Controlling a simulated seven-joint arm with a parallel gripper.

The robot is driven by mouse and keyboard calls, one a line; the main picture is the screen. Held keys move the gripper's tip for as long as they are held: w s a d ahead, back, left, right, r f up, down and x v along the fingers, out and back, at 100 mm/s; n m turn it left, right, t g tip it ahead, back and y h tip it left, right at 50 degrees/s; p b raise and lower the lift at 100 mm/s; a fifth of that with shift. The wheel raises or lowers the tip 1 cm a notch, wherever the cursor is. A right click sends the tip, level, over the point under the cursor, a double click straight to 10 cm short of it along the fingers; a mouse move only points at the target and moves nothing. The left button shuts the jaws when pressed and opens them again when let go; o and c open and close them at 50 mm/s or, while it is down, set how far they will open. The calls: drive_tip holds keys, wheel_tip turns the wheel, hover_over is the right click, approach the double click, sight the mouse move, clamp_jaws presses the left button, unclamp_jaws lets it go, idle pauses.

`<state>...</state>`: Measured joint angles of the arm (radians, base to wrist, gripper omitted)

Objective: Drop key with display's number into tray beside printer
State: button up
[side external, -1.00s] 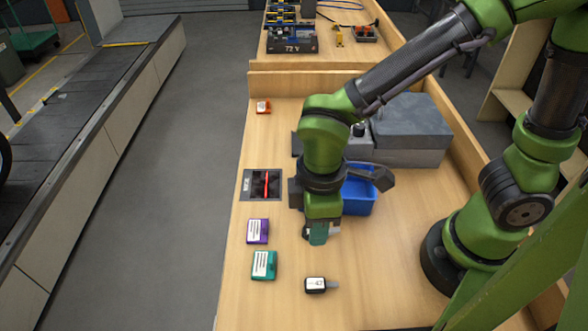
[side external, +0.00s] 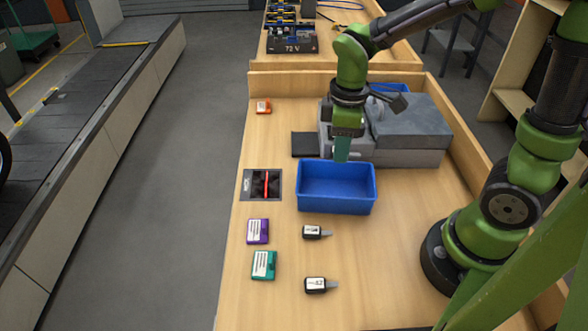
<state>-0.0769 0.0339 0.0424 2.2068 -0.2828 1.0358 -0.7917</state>
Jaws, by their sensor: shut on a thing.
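My gripper (side external: 343,139) is shut on a teal block (side external: 342,150), which hangs just beyond the far rim of the blue tray (side external: 337,203), in front of the grey printer-like machine (side external: 410,157). The tray looks empty. Two black keys with white labels lie on the table: one key (side external: 312,232) just in front of the tray, the other key (side external: 317,285) nearer the front. Their label numbers are too small to read surely. No display number is clearly readable beside the printer.
A teal labelled box (side external: 264,265), a purple one (side external: 257,231) and an orange one (side external: 263,106) lie along the table's left side. A dark panel with a red strip (side external: 266,184) is left of the tray. A box marked 72 V (side external: 293,47) stands far back.

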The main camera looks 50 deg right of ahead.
drive_tip(key=shift+w+d+r+n, duration=0.15)
drive_tip(key=shift+d+n, duration=0.25)
drive_tip(key=shift+d, duration=0.35)
drive_tip(key=shift+n, duration=0.7)
drive_tip(key=shift+a+f, duration=0.1)
drive_tip(key=shift+f, duration=2.85)
drive_tip(key=o, duration=1.1)
